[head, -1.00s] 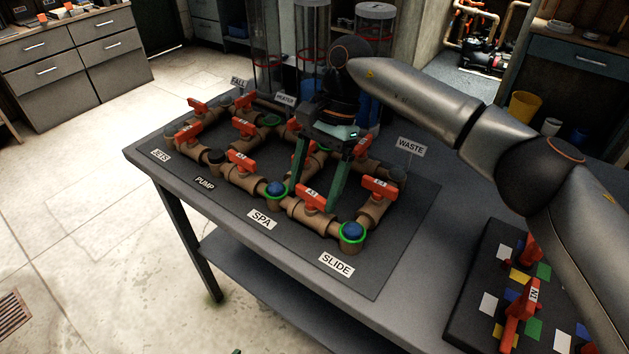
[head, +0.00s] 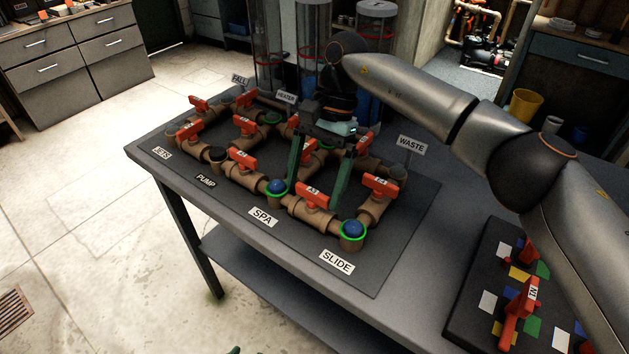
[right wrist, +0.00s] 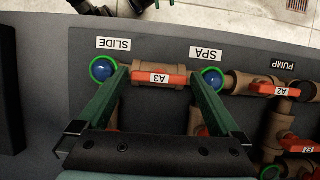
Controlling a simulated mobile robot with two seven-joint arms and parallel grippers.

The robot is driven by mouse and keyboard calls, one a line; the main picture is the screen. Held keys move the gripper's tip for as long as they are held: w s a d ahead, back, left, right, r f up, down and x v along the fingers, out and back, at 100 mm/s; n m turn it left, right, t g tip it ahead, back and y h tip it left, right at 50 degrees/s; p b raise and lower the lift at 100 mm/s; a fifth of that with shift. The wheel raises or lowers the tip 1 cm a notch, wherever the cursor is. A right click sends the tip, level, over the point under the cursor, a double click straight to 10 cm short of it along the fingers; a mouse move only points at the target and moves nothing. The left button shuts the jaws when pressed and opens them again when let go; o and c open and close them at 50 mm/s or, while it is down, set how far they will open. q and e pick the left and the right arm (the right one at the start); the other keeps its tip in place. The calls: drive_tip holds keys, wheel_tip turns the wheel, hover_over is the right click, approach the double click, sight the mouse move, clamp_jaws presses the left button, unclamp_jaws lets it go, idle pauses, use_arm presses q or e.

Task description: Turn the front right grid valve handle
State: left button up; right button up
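The pipe grid (head: 222,170) on the table carries several orange lever handles. The front right handle, labelled A3 (head: 313,194), lies along its pipe between the SPA and SLIDE ends. It also shows in the right wrist view (right wrist: 160,78). My right gripper (head: 314,199) is open above A3, its two green fingers apart near the handle's two ends. In the right wrist view my right gripper (right wrist: 158,74) has a finger near each end of A3; contact cannot be made out. A dark green tip at the head view's bottom edge (head: 235,350) seems to be my left gripper.
Handle A4 (head: 381,186) stands close right of the right finger, and handle A2 (head: 243,161) is farther left. Blue-topped, green-ringed pipe ends stand at SPA (head: 277,187) and SLIDE (head: 352,230). A valve board (head: 470,307) lies at right; the table strip between is clear.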

drive_tip(key=shift+w+d+r, duration=0.1)
drive_tip(key=shift+w+r, duration=0.1)
drive_tip(key=shift+r, duration=0.2)
use_arm(q)
drive_tip(key=a+p, duration=0.1)
drive_tip(key=s+r+p, duration=0.1)
drive_tip(key=p, duration=0.1)
drive_tip(key=a+r+p, duration=0.1)
drive_tip(key=shift+s+a+r+n+y+p, duration=0.2)
drive_tip(key=shift+s+a+n+y+p, duration=0.1)
drive_tip(key=shift+y+p, duration=0.1)
use_arm(e)
drive_tip(key=v, duration=1.1)
drive_tip(key=shift+r, duration=0.25)
use_arm(q)
drive_tip(key=shift+w, duration=0.1)
use_arm(e)
drive_tip(key=shift+d, duration=0.1)
